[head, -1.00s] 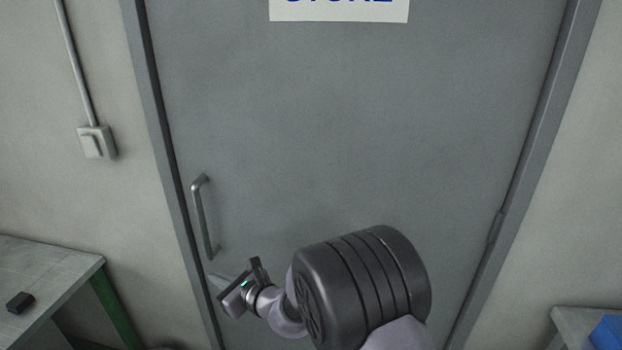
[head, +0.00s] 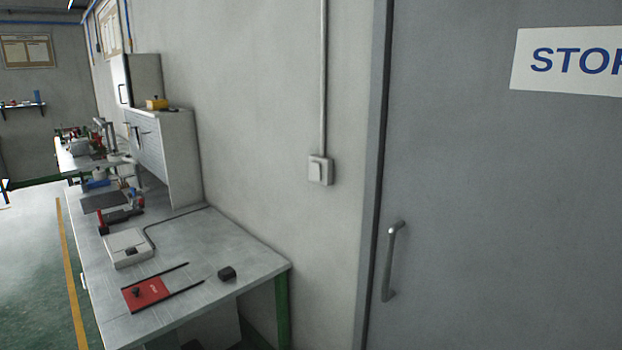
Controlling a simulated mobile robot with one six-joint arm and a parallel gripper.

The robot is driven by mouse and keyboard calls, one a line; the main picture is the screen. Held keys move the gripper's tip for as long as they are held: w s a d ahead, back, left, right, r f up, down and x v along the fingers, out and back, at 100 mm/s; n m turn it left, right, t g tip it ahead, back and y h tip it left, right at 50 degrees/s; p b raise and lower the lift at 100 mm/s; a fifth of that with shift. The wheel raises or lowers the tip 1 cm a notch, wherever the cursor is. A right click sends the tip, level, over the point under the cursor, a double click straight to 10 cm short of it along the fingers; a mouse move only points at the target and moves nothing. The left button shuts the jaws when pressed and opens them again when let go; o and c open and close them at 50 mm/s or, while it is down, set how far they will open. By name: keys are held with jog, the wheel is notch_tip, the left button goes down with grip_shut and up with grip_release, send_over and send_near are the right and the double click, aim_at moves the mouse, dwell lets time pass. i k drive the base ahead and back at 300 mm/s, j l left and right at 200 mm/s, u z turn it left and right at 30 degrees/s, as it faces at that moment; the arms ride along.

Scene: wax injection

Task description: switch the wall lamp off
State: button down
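A pale square wall switch (head: 320,170) with a rocker plate is fixed to the wall just left of the grey door's frame. A thin conduit (head: 323,75) runs straight up from it. I cannot tell which way the rocker is tipped. No wall lamp shows in the head view. My gripper and arm are not in the head view now.
A grey door (head: 480,210) with a vertical handle (head: 391,260) and a STORE sign (head: 570,62) is on the right. A workbench (head: 225,250) with a red item (head: 147,294), a small black block (head: 227,273) and a white box (head: 128,249) stands left. Green floor (head: 35,280) lies clear beyond it.

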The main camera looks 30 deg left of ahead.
aim_at(316, 167)
jog(key=u, duration=1.35)
